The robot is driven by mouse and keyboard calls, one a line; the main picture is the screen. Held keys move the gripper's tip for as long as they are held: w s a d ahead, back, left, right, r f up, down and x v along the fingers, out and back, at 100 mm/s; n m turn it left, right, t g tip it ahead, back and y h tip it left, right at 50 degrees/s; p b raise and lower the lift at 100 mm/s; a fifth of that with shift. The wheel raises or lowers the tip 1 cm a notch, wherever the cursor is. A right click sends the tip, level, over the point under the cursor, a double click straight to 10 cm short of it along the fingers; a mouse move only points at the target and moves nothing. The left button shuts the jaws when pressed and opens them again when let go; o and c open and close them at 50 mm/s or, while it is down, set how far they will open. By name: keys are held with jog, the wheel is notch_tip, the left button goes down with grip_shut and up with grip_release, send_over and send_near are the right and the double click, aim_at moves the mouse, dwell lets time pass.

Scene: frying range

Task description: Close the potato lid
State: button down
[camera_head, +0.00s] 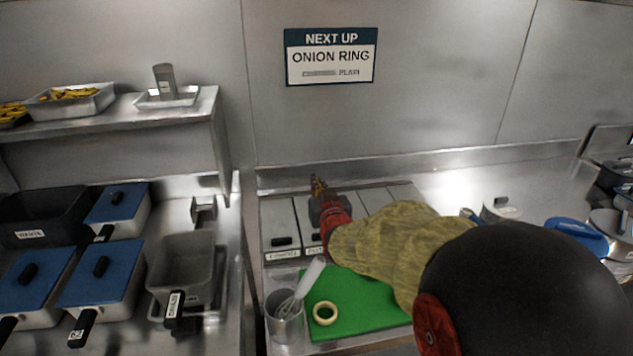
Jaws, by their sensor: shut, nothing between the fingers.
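A row of narrow steel bins with lids is set into the counter at the back centre. The second bin from the left has a partly covered label beginning "POT", and I take it for the potato bin. Its grey lid (306,218) has a black handle near the front. My arm hides much of this bin, so I cannot tell how far its lid is open. My gripper (317,183) is shut and empty, above the back part of the bins. I cannot tell whether it touches the lid.
A green board (365,312) with an onion ring (326,313) lies in front of the bins. A steel cup (285,322) with a whisk stands beside it. Blue-lidded pans (103,275) and a fry basket (185,268) fill the left. A shelf (198,113) overhangs there.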

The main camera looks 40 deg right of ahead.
jog(key=shift+s+a+f+b, duration=0.2)
jog(key=shift+s+f+b, duration=0.15)
jog(key=shift+s+f, duration=0.15)
jog(key=v, duration=1.2)
dwell(0.3)
jog(key=s+a+f+n+g+y, duration=0.2)
jog(key=a+y, duration=0.1)
jog(key=a, duration=0.4)
jog(key=s+a+f+n+g+y, duration=0.1)
jog(key=s+a+f+g+y, duration=0.1)
jog(key=a, duration=0.4)
jog(key=s+a+f+n+g+y, duration=0.1)
jog(key=s+a+n+g+y, duration=0.1)
jog(key=s+a+g, duration=0.3)
jog(key=s+a+p, duration=0.1)
jog(key=s+a, duration=0.2)
jog(key=s, duration=0.4)
jog(key=shift+s+f, duration=0.2)
jog(key=shift+s, duration=0.05)
